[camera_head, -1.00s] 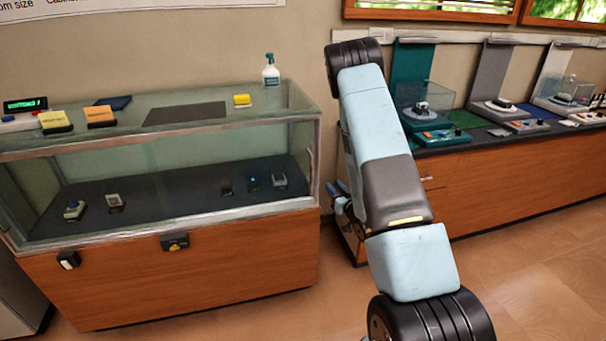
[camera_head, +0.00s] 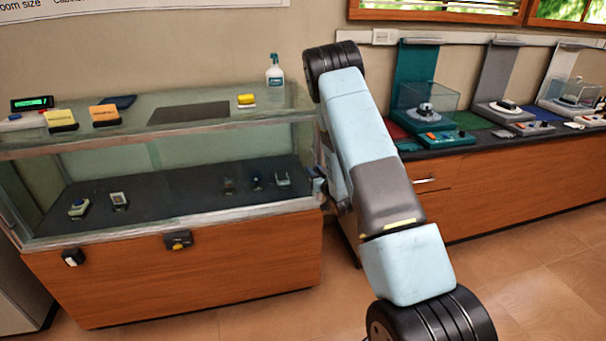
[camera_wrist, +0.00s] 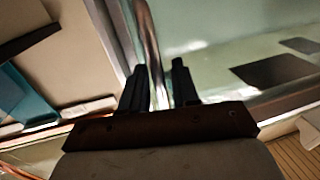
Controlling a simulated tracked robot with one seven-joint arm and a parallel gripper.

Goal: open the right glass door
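The glass display case (camera_head: 170,218) stands at the left, with a wooden base and metal frame. Its glass front (camera_head: 225,158) looks closed; no seam between left and right doors is clear. My gripper (camera_head: 319,187) is at the case's right front corner, partly hidden by my arm. In the wrist view my gripper (camera_wrist: 160,85) has its two dark fingers apart. A shiny upright metal strip (camera_wrist: 151,50) shows between them, with the glass (camera_wrist: 210,60) to its right. I cannot tell whether the fingers touch the strip, or whether it is a handle or frame edge.
A lock-like fitting (camera_head: 178,240) sits on the case's front below the glass. A wooden counter (camera_head: 500,180) with exhibits is at the right. The floor (camera_head: 515,265) before it is clear.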

